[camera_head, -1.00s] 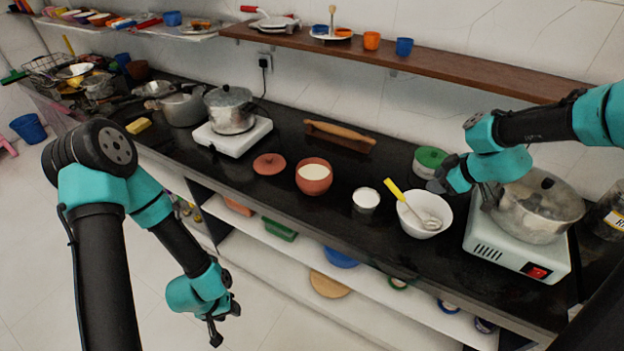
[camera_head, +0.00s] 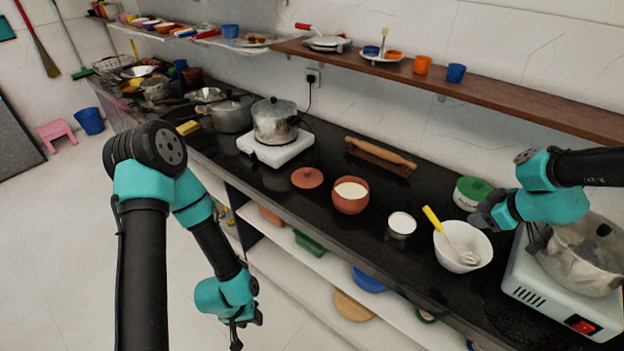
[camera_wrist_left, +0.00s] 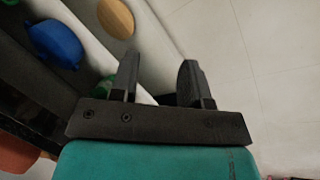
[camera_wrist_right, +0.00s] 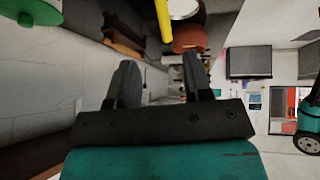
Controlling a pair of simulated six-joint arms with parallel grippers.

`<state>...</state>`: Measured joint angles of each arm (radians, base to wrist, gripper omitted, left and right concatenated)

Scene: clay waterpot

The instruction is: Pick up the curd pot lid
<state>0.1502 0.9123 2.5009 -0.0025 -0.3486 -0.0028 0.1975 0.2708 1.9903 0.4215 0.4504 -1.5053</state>
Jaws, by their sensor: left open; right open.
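The curd pot lid is a flat terracotta disc with a small knob (camera_head: 307,177), lying on the black counter. The terracotta curd pot (camera_head: 350,196) stands just right of it, uncovered and filled with white curd. My left gripper (camera_head: 243,326) hangs low in front of the counter, apart from the lid. In the left wrist view its jaws (camera_wrist_left: 158,80) are open and empty. My right gripper (camera_head: 485,218) is above the counter near the white bowl, well right of the lid. In the right wrist view its jaws (camera_wrist_right: 157,82) are open and empty.
A white bowl with a yellow-handled whisk (camera_head: 463,246), a small white cup (camera_head: 402,225) and a green-lidded container (camera_head: 472,193) stand right of the pot. A rolling pin (camera_head: 381,153) lies behind. A stove with a steel pot (camera_head: 275,122) stands left of the lid.

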